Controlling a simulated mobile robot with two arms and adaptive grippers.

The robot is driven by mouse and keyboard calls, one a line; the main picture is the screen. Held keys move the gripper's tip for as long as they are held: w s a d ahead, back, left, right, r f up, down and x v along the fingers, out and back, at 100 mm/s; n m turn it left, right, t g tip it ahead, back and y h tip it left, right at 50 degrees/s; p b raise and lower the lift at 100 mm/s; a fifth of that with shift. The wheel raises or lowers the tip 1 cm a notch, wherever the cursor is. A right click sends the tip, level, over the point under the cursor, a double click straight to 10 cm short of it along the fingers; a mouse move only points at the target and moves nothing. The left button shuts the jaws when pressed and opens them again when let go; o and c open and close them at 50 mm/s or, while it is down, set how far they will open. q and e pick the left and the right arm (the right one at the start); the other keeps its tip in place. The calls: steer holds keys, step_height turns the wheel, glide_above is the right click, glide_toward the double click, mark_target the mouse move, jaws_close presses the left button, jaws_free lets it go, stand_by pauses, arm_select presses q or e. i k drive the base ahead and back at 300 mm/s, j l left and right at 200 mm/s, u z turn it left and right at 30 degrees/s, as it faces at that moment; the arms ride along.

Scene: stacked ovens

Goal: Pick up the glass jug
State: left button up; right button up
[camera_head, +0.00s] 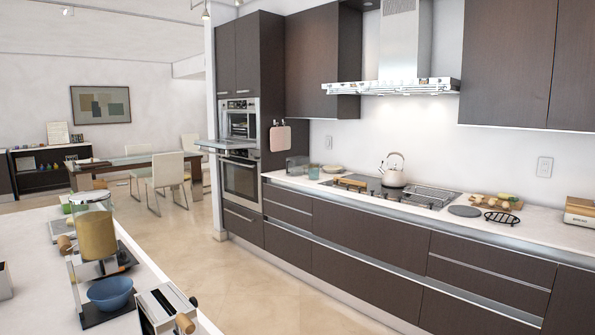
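I cannot make out a glass jug for certain. A clear, glass-like vessel with a greenish rim (90,204) stands on the left counter, partly hidden behind a tan cylinder (97,238). A small see-through container (297,166) stands at the left end of the far counter, too small to tell its shape. Neither of my grippers shows in the head view, and nothing is seen being held.
The near left counter (28,245) also bears a blue bowl (110,294) and a metal appliance (165,308). The far counter holds a kettle (393,172) on a hob. Stacked ovens (239,178) stand left of it. The floor (222,285) between the counters is clear.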

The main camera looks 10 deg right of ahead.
mark_target(314, 169)
steer(key=i+l+z, duration=0.2)
steer(key=l, duration=0.25)
steer(key=i+l+z, duration=0.2)
steer(key=l, duration=0.2)
steer(key=i+l+z, duration=0.15)
steer(key=i+l, duration=0.2)
steer(key=i+l+z, duration=0.1)
steer(key=i+l, duration=0.15)
steer(key=i, duration=0.2)
steer(key=i+l+z, duration=0.15)
steer(key=i, duration=0.25)
steer(key=i+j+u, duration=0.1)
steer(key=i+u, duration=0.65)
steer(key=u, duration=0.15)
steer(key=i+l+u, duration=0.2)
steer(key=i+u, duration=0.15)
steer(key=u, duration=0.15)
steer(key=i+j+u, duration=0.15)
steer(key=i, duration=0.85)
steer(key=i+j+u, duration=0.15)
steer(key=i, duration=0.85)
